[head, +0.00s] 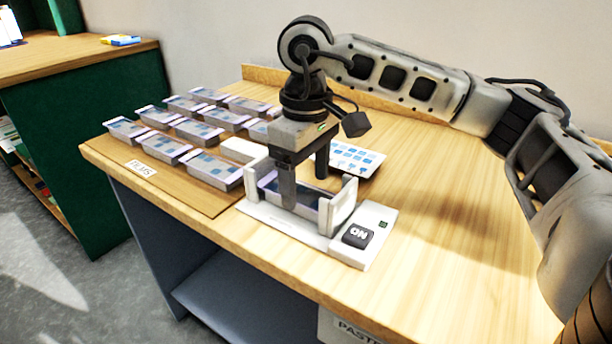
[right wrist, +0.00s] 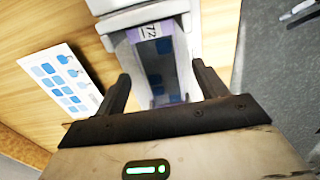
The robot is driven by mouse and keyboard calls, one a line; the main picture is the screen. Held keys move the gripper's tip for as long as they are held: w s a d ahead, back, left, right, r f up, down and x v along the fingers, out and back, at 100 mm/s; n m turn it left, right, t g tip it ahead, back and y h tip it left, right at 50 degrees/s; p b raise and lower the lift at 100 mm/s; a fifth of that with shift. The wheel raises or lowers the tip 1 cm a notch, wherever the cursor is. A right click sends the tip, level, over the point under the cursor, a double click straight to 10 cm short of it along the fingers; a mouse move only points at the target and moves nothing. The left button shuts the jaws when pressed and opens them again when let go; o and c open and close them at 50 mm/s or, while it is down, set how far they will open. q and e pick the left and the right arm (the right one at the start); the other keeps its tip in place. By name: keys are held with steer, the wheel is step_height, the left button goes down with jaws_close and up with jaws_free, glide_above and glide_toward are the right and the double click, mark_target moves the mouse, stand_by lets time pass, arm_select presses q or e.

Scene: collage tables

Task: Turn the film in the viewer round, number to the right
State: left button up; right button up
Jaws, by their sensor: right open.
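The white viewer (head: 285,222) stands at the table's front edge, with an upright post at each end and an ON button (head: 357,236) at its right. The dark film (head: 308,197) lies in it between the posts. Its number cannot be read in the head view. In the right wrist view the film (right wrist: 160,75) shows a pale purple end with a number label (right wrist: 150,31), at the top beside a white post. My right gripper (head: 305,180) points down over the film, open, one finger on each long side (right wrist: 160,78). My left gripper is out of view.
Several films (head: 210,168) lie in rows on a wooden board (head: 120,168) labelled FILMS, left of the viewer. A white block (head: 238,149) and a card with blue squares (head: 357,158) are behind it. The table (head: 440,240) is clear to the right.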

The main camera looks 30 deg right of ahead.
arm_select(q)
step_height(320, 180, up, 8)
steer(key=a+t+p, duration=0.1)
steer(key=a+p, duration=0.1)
steer(key=p, duration=0.3)
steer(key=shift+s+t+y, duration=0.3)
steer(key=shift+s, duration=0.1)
arm_select(e)
step_height(320, 180, up, 16)
steer(key=shift+f, duration=0.15)
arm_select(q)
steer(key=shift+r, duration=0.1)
